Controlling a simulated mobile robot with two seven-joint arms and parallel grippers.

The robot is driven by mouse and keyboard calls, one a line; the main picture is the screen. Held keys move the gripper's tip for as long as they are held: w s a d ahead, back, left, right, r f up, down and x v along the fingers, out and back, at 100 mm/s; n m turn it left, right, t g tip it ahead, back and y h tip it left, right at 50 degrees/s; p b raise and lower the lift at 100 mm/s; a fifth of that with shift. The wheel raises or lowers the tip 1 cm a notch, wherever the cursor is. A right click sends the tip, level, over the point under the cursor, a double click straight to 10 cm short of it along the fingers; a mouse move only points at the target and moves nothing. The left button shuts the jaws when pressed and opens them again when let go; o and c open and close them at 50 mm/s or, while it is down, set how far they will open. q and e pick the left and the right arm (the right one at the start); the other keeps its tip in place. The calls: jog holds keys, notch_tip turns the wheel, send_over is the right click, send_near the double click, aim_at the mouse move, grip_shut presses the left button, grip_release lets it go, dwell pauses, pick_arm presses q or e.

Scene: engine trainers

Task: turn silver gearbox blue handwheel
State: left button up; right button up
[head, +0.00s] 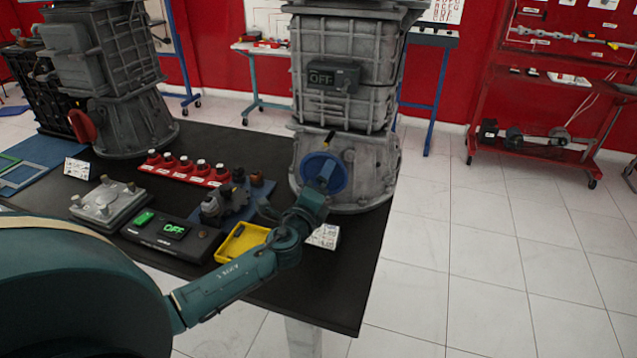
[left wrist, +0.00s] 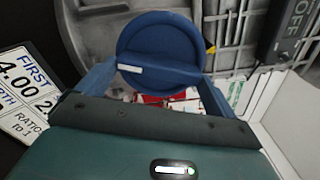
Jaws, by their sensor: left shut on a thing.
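The silver gearbox (head: 372,165) stands upright on the black table, with ribbed casing above its bell-shaped base. The blue handwheel (head: 312,166) sits on the front of that base. In the left wrist view the handwheel (left wrist: 160,38) is a round disc with a raised bar across it and a white mark on the bar. My left gripper (head: 326,178) reaches it from the front; in the left wrist view its two blue fingers (left wrist: 157,84) are on either side of the wheel's lower part, shut on it. The exact contact is partly hidden. My right gripper is not in view.
A box reading OFF (head: 334,77) is on the gearbox. A yellow tray (head: 243,240), a black control box (head: 205,246) and a red rack (head: 190,168) lie left of my forearm. A second gearbox (head: 125,128) with a red handwheel stands at left.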

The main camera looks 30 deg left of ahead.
pick_arm(q)
jog(key=shift+m, duration=0.6)
jog(key=o, duration=0.7)
jog(key=shift+c, duration=0.2)
jog(key=b+v, duration=0.1)
jog(key=v, duration=1.2)
jog(key=shift+s+f, duration=0.1)
